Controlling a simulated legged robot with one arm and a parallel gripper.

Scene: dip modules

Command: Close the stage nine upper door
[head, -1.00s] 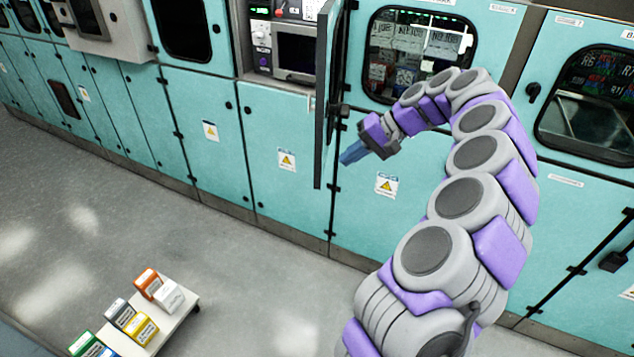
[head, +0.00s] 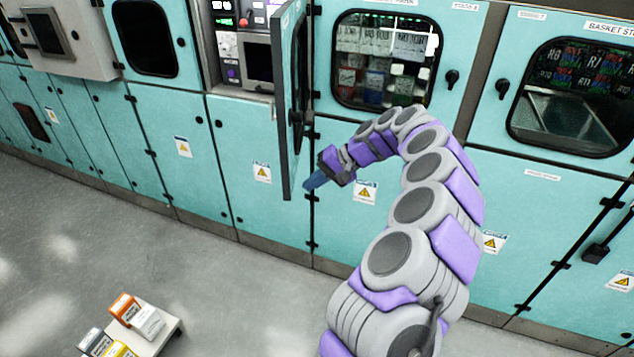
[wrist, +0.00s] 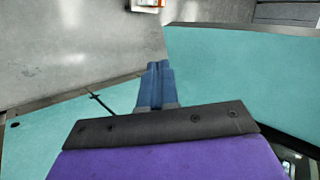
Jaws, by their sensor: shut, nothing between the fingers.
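The open upper door (head: 287,105) shows in the head view, swung out from the teal cabinet and seen nearly edge-on. Behind it, to its left, is the open compartment with a control panel and screen (head: 257,62). My gripper (head: 316,181) has its blue fingers together, just right of the door's lower edge. I cannot tell whether they touch the door. In the wrist view my shut fingers (wrist: 158,75) hold nothing. A broad teal panel (wrist: 240,70), apparently the door, lies just right of them there.
To the right is a closed upper door with a window (head: 385,60). Closed lower teal doors (head: 255,200) run below. A low white cart (head: 165,335) with several small boxes stands on the floor at lower left. The grey floor between is clear.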

